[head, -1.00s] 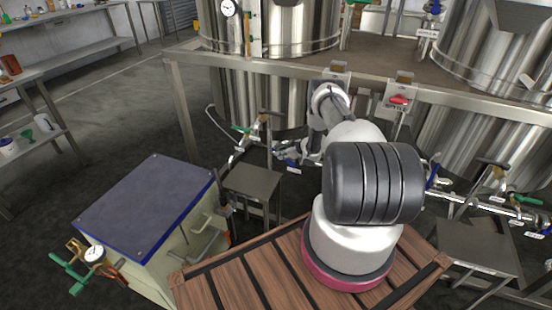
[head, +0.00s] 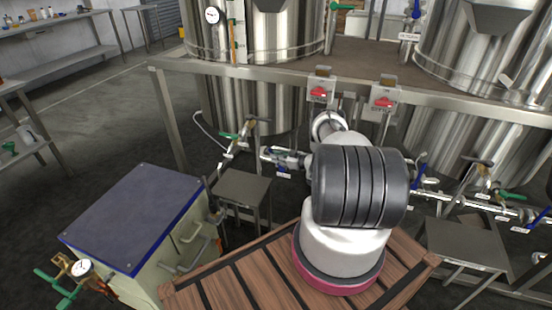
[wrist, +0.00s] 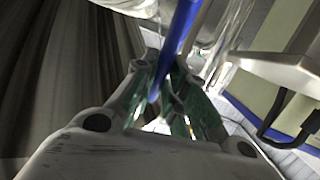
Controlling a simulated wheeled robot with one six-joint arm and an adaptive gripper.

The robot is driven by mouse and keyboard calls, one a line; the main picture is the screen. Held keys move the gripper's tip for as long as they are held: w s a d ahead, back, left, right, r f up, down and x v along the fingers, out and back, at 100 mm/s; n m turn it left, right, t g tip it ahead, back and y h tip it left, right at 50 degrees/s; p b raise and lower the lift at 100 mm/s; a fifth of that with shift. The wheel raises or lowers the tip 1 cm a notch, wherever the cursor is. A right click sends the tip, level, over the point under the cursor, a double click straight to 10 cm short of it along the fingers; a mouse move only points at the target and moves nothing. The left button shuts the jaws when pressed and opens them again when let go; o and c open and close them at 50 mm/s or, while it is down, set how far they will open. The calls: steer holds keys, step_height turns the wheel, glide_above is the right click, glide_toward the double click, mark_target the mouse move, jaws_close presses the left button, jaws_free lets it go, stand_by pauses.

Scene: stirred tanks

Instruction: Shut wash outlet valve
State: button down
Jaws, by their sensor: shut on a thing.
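A blue valve handle (wrist: 180,38) runs down from the top of the wrist view to between the green-padded fingers of my gripper (wrist: 163,88). The fingers are shut on it. Shiny pipework lies just behind the handle. In the head view my arm covers most of the gripper and the held handle, beside the pipe run (head: 285,157) under the left tank. The valve's name label cannot be read, and its body is mostly hidden.
The steel frame (head: 262,74) and two red switches (head: 319,92) (head: 383,102) stand above my arm. A small steel table (head: 241,188) and a blue-topped cabinet (head: 135,215) are at left. Other blue levers (head: 419,165) and another steel table (head: 462,243) are at right.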

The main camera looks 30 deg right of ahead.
steer(key=c, duration=1.5)
jaws_free()
steer(key=shift+o, duration=0.2)
steer(key=shift+w, duration=0.1)
